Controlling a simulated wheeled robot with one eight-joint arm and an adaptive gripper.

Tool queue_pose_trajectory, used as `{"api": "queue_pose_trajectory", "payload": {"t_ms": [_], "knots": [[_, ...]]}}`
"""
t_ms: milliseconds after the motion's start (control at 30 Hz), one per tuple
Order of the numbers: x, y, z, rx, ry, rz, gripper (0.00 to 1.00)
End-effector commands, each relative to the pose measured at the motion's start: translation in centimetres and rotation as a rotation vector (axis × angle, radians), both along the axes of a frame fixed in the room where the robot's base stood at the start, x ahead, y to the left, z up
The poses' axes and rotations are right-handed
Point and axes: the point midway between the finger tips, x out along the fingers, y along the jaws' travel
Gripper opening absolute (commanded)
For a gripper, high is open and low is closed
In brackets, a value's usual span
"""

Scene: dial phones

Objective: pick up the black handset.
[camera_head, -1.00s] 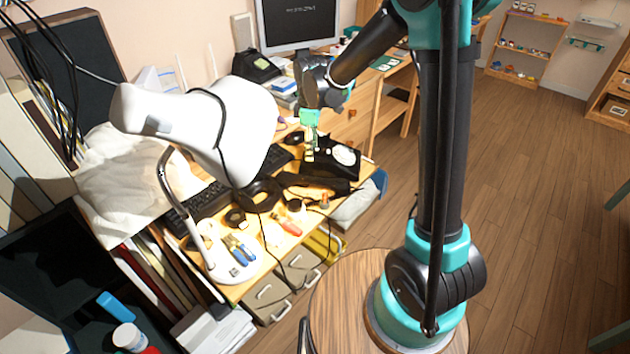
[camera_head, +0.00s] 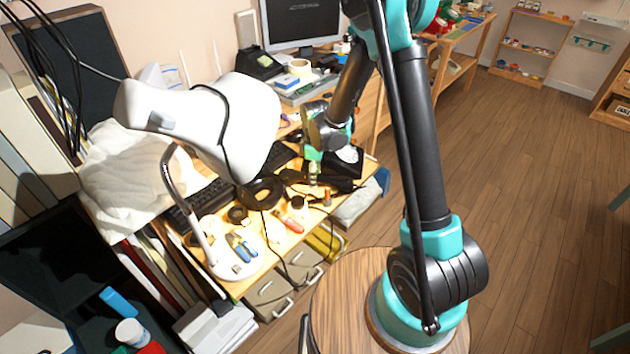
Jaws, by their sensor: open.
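The black handset (camera_head: 338,184) lies on the desk in front of a black dial phone (camera_head: 346,166) with a pale round dial. Part of the handset is hidden behind my gripper. My gripper (camera_head: 313,178), with green and yellowish fingers, points down over the handset, left of the dial phone. It is open with nothing visible in it. I cannot tell whether the fingertips touch the handset. Another black phone (camera_head: 259,63) stands at the back of the desk, left of the monitor.
A white desk lamp (camera_head: 215,125) stands over the left of the desk (camera_head: 262,262). A black ring-shaped item (camera_head: 262,192), cables, a black keyboard (camera_head: 208,198) and several small tools crowd the desktop. A monitor (camera_head: 300,20) stands behind. The wooden floor (camera_head: 520,220) at right is clear.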

Motion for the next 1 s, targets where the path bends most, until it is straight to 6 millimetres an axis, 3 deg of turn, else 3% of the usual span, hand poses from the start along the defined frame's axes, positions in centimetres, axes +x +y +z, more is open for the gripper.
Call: {"api": "queue_pose_trajectory", "payload": {"t_ms": [133, 400, 800, 1000], "knots": [[0.0, 0.01, -1.14, 0.0, 0.0, 0.0, 0.52], [-0.03, 0.0, -1.27, 0.0, 0.0, 0.0, 0.51], [-0.03, 0.0, -1.25, 0.0, 0.0, 0.0, 0.01], [-0.03, -0.01, -1.23, 0.0, 0.0, 0.0, 0.0]]}}
